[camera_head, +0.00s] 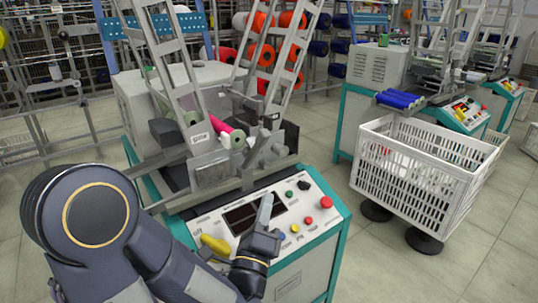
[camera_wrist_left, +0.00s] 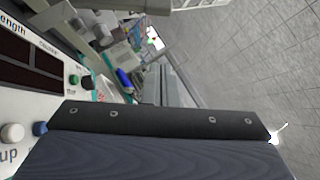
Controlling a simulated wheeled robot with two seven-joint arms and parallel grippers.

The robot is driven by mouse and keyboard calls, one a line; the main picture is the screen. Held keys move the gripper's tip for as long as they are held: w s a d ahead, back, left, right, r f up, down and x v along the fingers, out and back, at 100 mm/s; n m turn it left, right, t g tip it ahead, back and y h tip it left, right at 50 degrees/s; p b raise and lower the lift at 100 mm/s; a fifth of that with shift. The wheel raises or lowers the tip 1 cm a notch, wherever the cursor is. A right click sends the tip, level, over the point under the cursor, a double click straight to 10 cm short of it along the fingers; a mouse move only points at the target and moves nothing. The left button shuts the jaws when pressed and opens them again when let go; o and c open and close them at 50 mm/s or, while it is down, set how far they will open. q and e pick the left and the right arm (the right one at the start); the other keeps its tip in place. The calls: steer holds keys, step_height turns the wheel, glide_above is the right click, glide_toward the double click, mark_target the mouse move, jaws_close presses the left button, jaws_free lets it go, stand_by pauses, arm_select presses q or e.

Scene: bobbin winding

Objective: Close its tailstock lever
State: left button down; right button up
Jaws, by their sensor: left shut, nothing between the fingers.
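The winding machine's bobbin holder carries a magenta bobbin (camera_head: 228,131) with a pale green end. The grey tailstock parts (camera_head: 268,142) stand just right of the bobbin. I cannot clearly make out the lever there or whether it is open. My left gripper (camera_head: 265,208) is shut and empty, with its fingers pointing up over the control panel (camera_head: 312,205), in front of and below the bobbin. In the left wrist view the gripper body fills the lower part, and the panel (camera_wrist_left: 22,100) shows at the left. My right gripper is not in view.
A yellow handle-like piece (camera_head: 215,245) lies at the panel's left end. Red, green and black knobs sit on the panel. A white crate (camera_head: 425,170) stands on the right. Slanted grey frames (camera_head: 180,65) rise above the machine. Floor is open between machine and crate.

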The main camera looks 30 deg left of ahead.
arm_select(q)
steer(key=s+a+r+x, duration=0.1)
steer(key=a+x, duration=0.1)
steer(key=x, duration=1)
steer(key=shift+w+a+r+p, duration=0.2)
steer(key=shift+a+r+p, duration=0.05)
steer(key=shift+p, duration=0.1)
